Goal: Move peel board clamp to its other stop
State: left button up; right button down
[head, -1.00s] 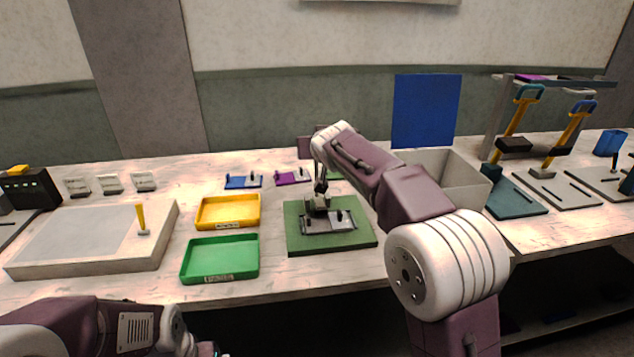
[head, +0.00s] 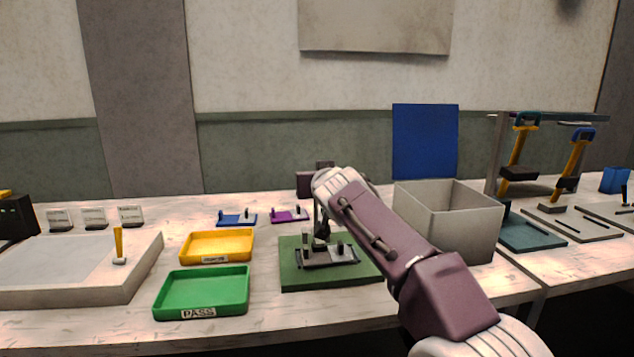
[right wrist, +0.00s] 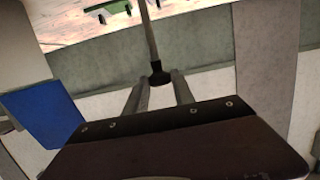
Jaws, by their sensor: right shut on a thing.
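A green board (head: 365,272) lies on the table and bears a low grey metal fixture (head: 330,259) with small dark upright posts. I take this for the peel board with its clamp, but cannot be sure. My right gripper (head: 321,234) points down at the left part of the fixture. In the right wrist view, my right gripper (right wrist: 160,88) is shut on a dark knob-like piece (right wrist: 160,76), with a thin grey stem running on beyond it. My arm hides part of the board's right side. My left gripper is not in view.
A yellow tray (head: 217,260) and a green PASS tray (head: 203,311) stand left of the board. A grey open bin (head: 470,240) stands close on the right. Blue (head: 237,219) and purple (head: 289,215) pieces lie behind. A pale slab with a yellow handle (head: 118,245) is far left.

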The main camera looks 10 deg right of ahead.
jog(key=c, duration=1.1)
grip_release()
jog(key=shift+s, duration=0.1)
jog(key=s, duration=0.3)
jog(key=s+r+b, duration=0.1)
jog(key=s, duration=0.5)
jog(key=shift+r, duration=0.35)
